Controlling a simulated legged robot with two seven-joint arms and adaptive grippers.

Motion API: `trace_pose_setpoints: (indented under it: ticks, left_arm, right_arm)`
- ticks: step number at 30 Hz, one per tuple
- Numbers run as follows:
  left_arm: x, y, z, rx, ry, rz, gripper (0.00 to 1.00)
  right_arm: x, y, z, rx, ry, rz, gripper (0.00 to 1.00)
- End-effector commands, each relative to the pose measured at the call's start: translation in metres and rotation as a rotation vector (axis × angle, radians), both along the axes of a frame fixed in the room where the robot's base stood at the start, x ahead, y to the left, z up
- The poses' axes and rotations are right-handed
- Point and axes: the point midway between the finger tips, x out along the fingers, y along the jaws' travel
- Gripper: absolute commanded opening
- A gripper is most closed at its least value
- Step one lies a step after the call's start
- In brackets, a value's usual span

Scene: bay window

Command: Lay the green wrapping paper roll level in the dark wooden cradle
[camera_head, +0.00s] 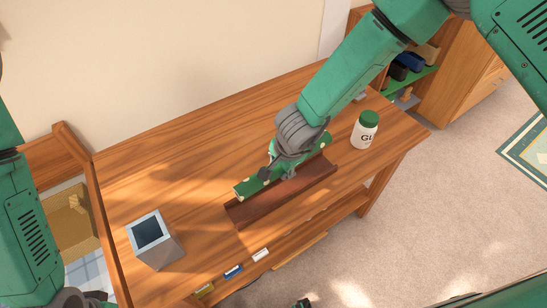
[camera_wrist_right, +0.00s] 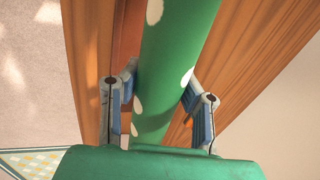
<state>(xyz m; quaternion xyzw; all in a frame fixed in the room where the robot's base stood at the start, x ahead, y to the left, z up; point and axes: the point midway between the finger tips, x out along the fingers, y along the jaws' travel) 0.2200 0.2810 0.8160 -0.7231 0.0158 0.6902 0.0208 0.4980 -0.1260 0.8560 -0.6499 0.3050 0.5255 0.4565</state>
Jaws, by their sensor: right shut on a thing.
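The green wrapping paper roll with pale dots (camera_head: 247,187) is in my right gripper (camera_head: 281,172), which is shut around its middle. The roll lies nearly parallel to the dark wooden cradle (camera_head: 262,210) and shows along its far side, toward the wall. I cannot tell how high it is or whether it touches the cradle. In the right wrist view, the roll (camera_wrist_right: 176,65) runs between the two fingers, with part of the cradle (camera_wrist_right: 127,35) to its left.
The cradle stands on a wooden table (camera_head: 180,170). A white jar with a green lid (camera_head: 364,133) stands right of the roll. A grey square container (camera_head: 155,242) stands at the table's left end. Small coloured items (camera_head: 233,271) lie along the front. Shelves (camera_head: 425,75) stand behind.

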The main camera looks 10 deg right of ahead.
Motion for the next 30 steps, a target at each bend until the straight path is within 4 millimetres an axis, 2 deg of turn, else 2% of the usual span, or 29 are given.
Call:
trace_pose_setpoints:
  ticks: [8,14,30]
  left_arm:
    - [0.0,0.0,0.003,0.0,0.001,0.0,0.59]
    - [0.0,0.0,-0.005,0.0,0.001,0.0,0.59]
    - [-0.001,0.0,-0.065,0.0,0.001,0.0,0.59]
  right_arm:
    - [-0.002,-0.002,0.0,0.03,0.012,-0.063,0.0]
    - [-0.002,-0.002,-0.008,0.031,0.012,-0.065,0.0]
    - [-0.003,-0.002,-0.067,0.03,0.012,-0.064,0.0]
